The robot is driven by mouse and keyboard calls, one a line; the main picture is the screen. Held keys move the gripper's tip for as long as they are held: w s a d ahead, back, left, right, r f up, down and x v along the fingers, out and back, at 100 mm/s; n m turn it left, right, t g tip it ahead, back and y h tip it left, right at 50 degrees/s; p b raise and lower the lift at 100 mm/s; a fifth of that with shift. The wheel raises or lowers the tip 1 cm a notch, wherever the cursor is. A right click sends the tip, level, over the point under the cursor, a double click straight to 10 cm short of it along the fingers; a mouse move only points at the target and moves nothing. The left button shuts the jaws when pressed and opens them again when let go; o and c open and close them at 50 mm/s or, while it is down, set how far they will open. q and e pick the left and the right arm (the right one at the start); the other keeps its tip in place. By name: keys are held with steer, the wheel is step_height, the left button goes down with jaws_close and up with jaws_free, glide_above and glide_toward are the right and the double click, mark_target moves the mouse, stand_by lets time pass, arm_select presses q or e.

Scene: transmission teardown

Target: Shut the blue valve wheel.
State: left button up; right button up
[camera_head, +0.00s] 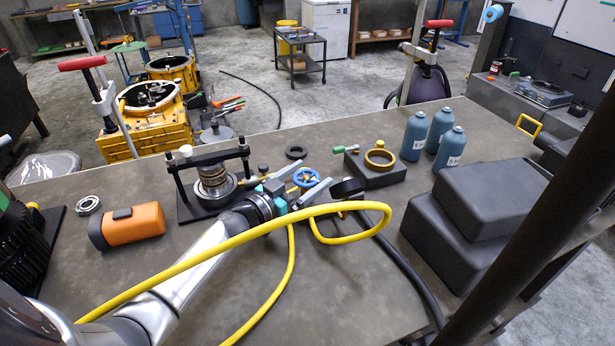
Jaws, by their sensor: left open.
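The blue valve wheel (306,176) is a small spoked ring near the middle of the bench in the head view. My left gripper (315,172) reaches in from the lower left with its two grey fingers apart. The wheel shows between the fingers, near their tips. I cannot tell whether either finger touches it. What the wheel is mounted on is mostly hidden by the gripper and a yellow hose. My right gripper is not in view.
The yellow hose (350,208) loops over my left wrist. A black press fixture (213,176) stands left of the gripper, with an orange case (127,226) nearby. A dark block with a brass ring (380,160), blue bottles (413,136) and black cases (492,197) stand right.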

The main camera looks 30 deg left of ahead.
arm_select(q)
steer(key=shift+c, duration=0.2)
steer(key=c, duration=1.2)
steer(key=shift+h, duration=0.3)
steer(key=m+h, duration=0.1)
steer(key=m+g+h+b, duration=0.1)
steer(key=h, duration=0.1)
steer(key=shift+a+f+m+g+b, duration=0.15)
steer(key=shift+m+g+b, duration=0.15)
steer(key=shift+m, duration=0.1)
steer(key=m+g+h+b, duration=0.3)
steer(key=h+b, duration=0.1)
steer(key=b, duration=0.1)
steer(key=shift+m+g+h, duration=0.3)
steer(key=shift+g+h, duration=0.1)
steer(key=shift+s+d+m+g+h+b, duration=0.15)
steer(key=shift+m+g+h+b, duration=0.4)
steer(key=shift+b, duration=0.7)
steer(key=shift+d, duration=0.1)
steer(key=o, duration=1.2)
